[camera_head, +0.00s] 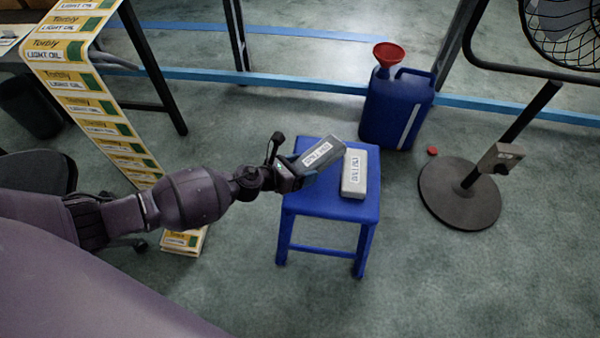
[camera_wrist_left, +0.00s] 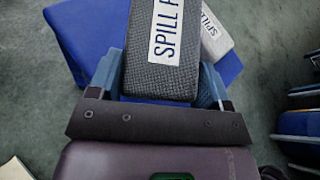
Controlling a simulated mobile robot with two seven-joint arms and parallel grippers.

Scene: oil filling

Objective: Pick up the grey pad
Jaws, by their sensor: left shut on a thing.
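My left gripper (camera_head: 290,172) is shut on a dark grey pad (camera_head: 319,157) with a white label. It holds the pad tilted, over the left part of the blue stool (camera_head: 330,209). In the left wrist view the gripper (camera_wrist_left: 163,82) has a finger on each side of the dark grey pad (camera_wrist_left: 160,78), whose label reads "SPILL P", the rest cut off. A second, lighter grey pad (camera_head: 354,174) lies on the stool to the right. It also shows in the left wrist view (camera_wrist_left: 213,40), partly behind the held pad. My right gripper is not in view.
A blue jerrycan (camera_head: 385,110) with a red funnel (camera_head: 388,54) in it stands behind the stool. A fan stand base (camera_head: 459,194) is at the right, with a small red cap (camera_head: 432,151) near it. A strip of oil labels hangs at the left.

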